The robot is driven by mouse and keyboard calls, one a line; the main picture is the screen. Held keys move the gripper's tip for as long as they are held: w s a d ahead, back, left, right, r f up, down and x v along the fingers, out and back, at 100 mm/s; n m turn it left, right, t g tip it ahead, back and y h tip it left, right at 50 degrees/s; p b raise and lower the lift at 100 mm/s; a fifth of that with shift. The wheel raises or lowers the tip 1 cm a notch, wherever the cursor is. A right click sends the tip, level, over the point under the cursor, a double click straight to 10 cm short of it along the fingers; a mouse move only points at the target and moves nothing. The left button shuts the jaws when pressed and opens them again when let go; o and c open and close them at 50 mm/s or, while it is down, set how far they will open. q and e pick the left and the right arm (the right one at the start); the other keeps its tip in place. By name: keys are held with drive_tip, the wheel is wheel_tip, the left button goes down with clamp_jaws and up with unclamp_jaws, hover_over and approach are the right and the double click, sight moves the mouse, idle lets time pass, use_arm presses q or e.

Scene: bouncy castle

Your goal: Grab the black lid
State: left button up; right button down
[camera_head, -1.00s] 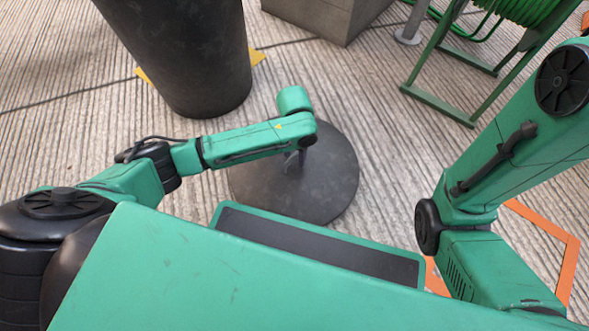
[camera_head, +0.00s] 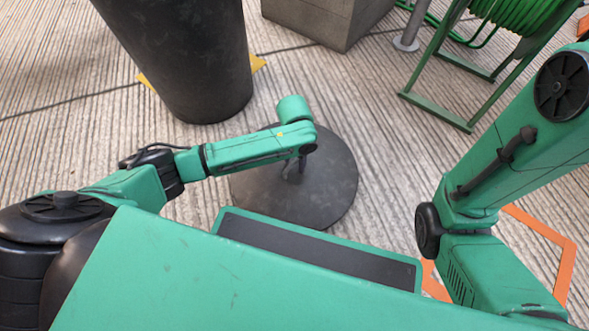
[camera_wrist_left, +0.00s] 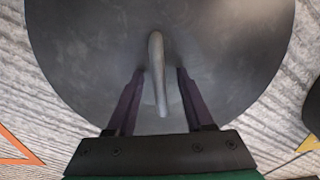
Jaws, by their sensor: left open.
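The black lid (camera_head: 335,190) is a round dark disc lying on the ribbed floor in front of my base; my left forearm covers part of it in the head view. In the left wrist view the lid (camera_wrist_left: 220,55) fills most of the picture, with its grey raised handle (camera_wrist_left: 157,70) near the centre. My left gripper (camera_wrist_left: 160,72) is open, with one dark finger on each side of the handle and a visible gap to both. In the head view the left gripper (camera_head: 294,165) is mostly hidden under the wrist. My right arm shows at the right, but its gripper is out of view.
A tall dark bin (camera_head: 185,60) stands behind the lid on the left. A grey block (camera_head: 325,20) and a green hose reel on a frame (camera_head: 440,108) stand farther back. Orange floor markings (camera_head: 565,270) lie at the right. The floor right of the lid is clear.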

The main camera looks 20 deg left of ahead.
use_arm(q)
clamp_jaws()
idle(1.4)
